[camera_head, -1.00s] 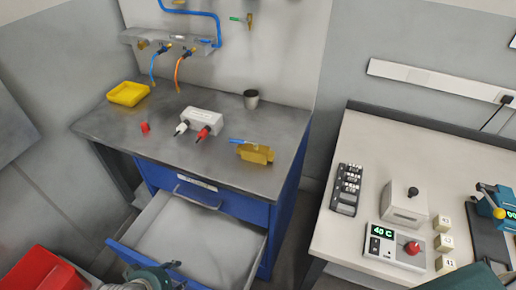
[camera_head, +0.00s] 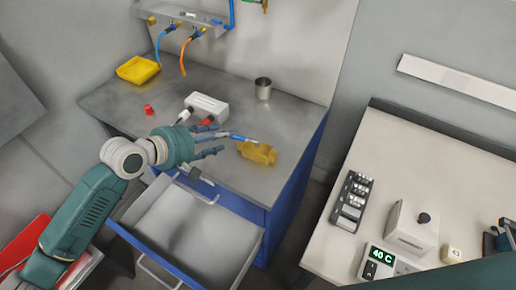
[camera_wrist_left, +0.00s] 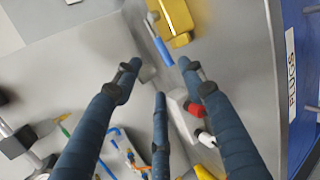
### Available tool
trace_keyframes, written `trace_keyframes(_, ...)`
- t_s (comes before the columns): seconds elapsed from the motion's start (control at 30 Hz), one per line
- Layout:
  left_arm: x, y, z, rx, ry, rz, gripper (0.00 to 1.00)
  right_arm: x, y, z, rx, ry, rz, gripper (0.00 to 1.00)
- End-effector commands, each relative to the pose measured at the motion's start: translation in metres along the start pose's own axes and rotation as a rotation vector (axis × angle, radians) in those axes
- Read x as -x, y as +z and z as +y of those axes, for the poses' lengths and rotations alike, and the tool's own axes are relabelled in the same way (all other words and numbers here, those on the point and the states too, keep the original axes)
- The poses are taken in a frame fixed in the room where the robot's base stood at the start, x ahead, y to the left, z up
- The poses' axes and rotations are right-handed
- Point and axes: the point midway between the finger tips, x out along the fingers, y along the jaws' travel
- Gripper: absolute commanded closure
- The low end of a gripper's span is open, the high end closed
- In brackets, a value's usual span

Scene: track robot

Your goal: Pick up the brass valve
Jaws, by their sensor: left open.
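The brass valve (camera_head: 257,152) lies on the grey top of the blue workbench, near its front right. It has a gold-yellow body and a blue lever (camera_head: 243,139) pointing left. In the left wrist view the valve (camera_wrist_left: 176,20) is at the top, with its lever hanging down towards the fingers. My left gripper (camera_head: 220,139) reaches over the bench just left of the valve. Its three dark blue fingers are spread and empty, and they also show in the left wrist view (camera_wrist_left: 158,75). They look apart from the valve body; the clearance to the lever is unclear.
A white box (camera_head: 207,104) with white and red plugs is just behind my left fingers. A metal cup (camera_head: 263,88) stands behind the valve. A red cap (camera_head: 148,110) and yellow tray (camera_head: 138,69) are further left. An open drawer (camera_head: 190,227) juts out below.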

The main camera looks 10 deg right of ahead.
Motion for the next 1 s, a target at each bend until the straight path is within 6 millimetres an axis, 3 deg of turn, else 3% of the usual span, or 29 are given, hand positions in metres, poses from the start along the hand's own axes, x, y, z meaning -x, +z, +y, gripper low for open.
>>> trace_keyframes(0.13, -0.01, 0.0, 0.0, -0.001, 0.0, 0.0, 0.59, 0.003, -0.004, -0.004, 0.002, -0.004, 0.005, 1.0)
trace_keyframes(0.5, -0.056, -0.003, -0.006, -0.001, 0.0, 0.002, 0.59, 0.018, -0.015, 0.014, 0.001, 0.016, 0.021, 1.0)
trace_keyframes(0.77, -0.06, -0.003, -0.007, -0.004, 0.0, 0.001, 0.59, 0.017, -0.015, 0.015, 0.0, 0.016, 0.019, 1.0)
trace_keyframes(0.8, -0.06, -0.003, -0.008, -0.004, 0.0, 0.001, 0.61, 0.017, -0.014, 0.015, 0.0, 0.016, 0.019, 1.0)
trace_keyframes(1.0, -0.06, -0.003, -0.008, -0.003, -0.001, 0.001, 1.0, 0.017, -0.013, 0.014, 0.0, 0.015, 0.016, 1.0)
